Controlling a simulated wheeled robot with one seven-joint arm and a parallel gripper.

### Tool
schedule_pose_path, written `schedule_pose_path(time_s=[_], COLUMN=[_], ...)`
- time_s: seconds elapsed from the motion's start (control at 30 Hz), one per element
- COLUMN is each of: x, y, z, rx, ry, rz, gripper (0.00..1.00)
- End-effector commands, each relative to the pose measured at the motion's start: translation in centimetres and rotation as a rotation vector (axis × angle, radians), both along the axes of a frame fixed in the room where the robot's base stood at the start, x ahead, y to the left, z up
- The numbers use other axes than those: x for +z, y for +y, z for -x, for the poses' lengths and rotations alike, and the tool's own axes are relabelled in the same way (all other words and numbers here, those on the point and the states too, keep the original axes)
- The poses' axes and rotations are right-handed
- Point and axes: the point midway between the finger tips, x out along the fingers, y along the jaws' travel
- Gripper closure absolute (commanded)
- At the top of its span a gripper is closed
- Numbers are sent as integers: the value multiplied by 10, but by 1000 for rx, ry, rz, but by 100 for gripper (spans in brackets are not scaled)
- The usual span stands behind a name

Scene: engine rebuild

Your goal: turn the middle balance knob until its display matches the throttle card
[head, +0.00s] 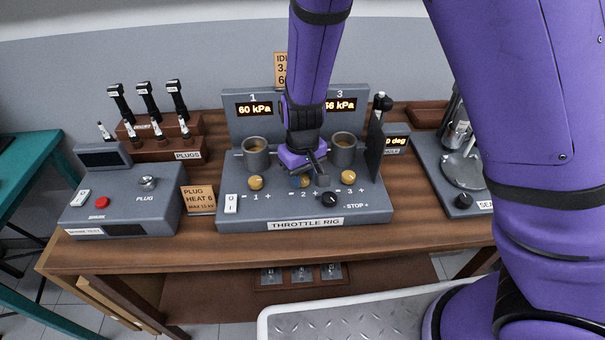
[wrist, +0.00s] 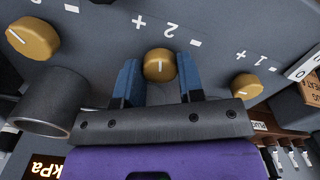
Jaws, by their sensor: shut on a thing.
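The middle balance knob (wrist: 160,65) is brass-coloured with a white pointer line and sits between the + and - marks by the 2. My gripper (wrist: 160,78) has its two blue fingers shut on it, one on each side. In the head view my gripper (head: 314,168) reaches down to the throttle rig (head: 230,187) and mostly hides the middle knob (head: 305,181). The middle display is hidden behind my arm. The orange throttle card (head: 281,70) behind the rig is partly covered; only "IDL", a 3 and a 6 show.
Display 1 (head: 254,108) reads 60 kPa; display 3 (head: 340,105) appears to read 56 kPa. Knob 1 (head: 256,183) and knob 3 (head: 348,180) flank the middle one. A black stop knob (head: 329,199) and two grey cups, left (head: 256,160) and right (head: 342,155), are close by.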

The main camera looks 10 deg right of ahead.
Motion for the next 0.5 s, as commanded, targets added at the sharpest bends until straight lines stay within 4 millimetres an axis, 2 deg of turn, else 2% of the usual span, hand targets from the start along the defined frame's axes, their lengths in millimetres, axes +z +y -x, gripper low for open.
schedule_pose_path(time_s=[0.5], x=[1], y=[0], z=[-1], rx=[-407], ry=[-2], rz=[-2], gripper=[88])
